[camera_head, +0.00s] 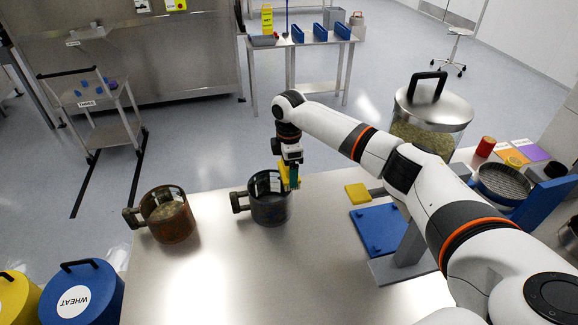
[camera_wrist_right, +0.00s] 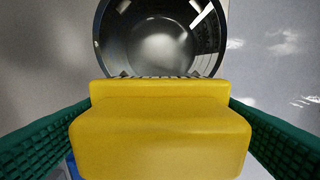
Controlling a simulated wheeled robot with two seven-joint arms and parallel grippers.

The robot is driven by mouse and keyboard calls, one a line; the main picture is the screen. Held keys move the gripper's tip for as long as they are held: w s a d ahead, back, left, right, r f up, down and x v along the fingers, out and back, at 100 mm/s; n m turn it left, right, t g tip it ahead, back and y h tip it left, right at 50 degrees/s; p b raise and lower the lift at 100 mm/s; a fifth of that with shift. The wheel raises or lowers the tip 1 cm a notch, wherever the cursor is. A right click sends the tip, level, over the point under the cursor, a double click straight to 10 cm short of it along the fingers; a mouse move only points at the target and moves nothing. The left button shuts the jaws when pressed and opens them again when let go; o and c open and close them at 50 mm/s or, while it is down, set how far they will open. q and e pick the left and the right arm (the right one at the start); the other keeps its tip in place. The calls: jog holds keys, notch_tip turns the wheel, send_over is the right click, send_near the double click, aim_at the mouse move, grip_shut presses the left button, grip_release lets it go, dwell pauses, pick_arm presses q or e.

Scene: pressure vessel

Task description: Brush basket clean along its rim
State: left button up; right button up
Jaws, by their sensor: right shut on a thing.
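A dark metal basket (camera_head: 270,210) with a side handle stands upright on the steel table. Its shiny, empty-looking inside (camera_wrist_right: 160,35) fills the top of the right wrist view. A rusty brown basket (camera_head: 170,222) with a handle stands to its left, with something pale inside. My right gripper (camera_head: 291,180) is over the right part of the dark basket's rim. Its green fingers (camera_wrist_right: 160,142) are shut on a yellow brush (camera_wrist_right: 160,120), one finger on each side. Short bristles show at the brush's far edge, near the basket's rim; I cannot tell whether they touch. My left gripper is out of view.
On the table's right side are a blue plate (camera_head: 383,229), a yellow block (camera_head: 357,192), a lidded vessel of grain (camera_head: 424,139) and a sieve (camera_head: 503,183). Blue (camera_head: 85,296) and yellow bins stand at lower left. The front middle tabletop is clear.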

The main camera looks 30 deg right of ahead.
jog(key=shift+f, duration=0.5)
